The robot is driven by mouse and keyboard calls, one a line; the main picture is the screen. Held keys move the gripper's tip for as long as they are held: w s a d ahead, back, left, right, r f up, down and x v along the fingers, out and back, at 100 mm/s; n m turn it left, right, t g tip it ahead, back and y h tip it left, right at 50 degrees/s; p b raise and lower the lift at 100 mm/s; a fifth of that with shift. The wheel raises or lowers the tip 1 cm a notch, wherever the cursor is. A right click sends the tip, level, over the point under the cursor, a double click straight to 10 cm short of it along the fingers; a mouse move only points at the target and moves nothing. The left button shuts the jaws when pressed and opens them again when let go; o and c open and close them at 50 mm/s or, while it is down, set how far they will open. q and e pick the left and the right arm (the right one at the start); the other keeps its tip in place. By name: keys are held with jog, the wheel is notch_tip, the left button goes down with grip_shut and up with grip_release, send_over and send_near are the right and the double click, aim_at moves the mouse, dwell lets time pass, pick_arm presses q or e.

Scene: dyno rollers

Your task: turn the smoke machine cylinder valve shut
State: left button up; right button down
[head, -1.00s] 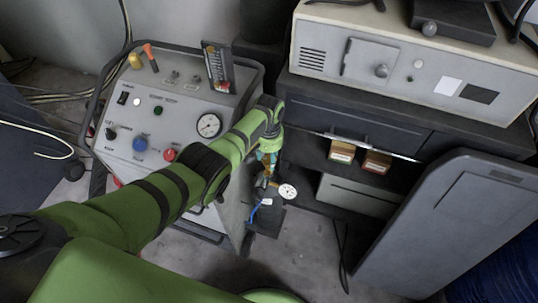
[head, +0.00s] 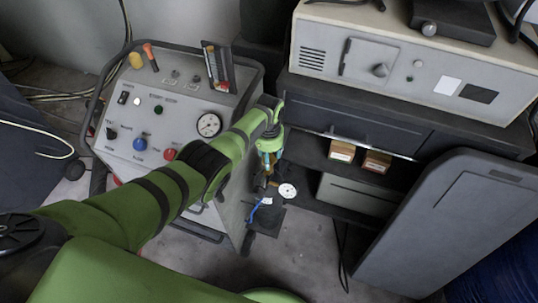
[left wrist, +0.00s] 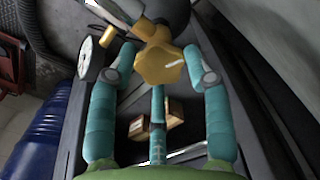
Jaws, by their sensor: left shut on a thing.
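The brass-yellow cylinder valve (left wrist: 160,66) sits between the teal fingers of my left gripper (left wrist: 158,75) in the left wrist view. The gripper is shut on it. A white-faced gauge (left wrist: 87,57) is beside the valve. In the head view my left gripper (head: 268,160) points down beside the smoke machine cart (head: 185,135), and the gauge (head: 288,190) shows just below it. The fingers and arm hide most of the valve there, and the cylinder body is mostly out of sight. My right gripper is not in view.
A dark shelf unit (head: 360,125) with small boxes (head: 342,151) stands right of the gripper. A grey panel (head: 440,225) leans at the right. A blue drum (left wrist: 45,130) shows in the left wrist view. Some floor (head: 305,235) is clear below the gauge.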

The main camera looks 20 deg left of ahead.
pick_arm(q)
jog(key=shift+s+f, duration=0.2)
jog(key=o, duration=1.2)
jog(key=shift+c, duration=0.2)
jog(key=shift+w, duration=0.15)
jog(key=shift+r, duration=0.15)
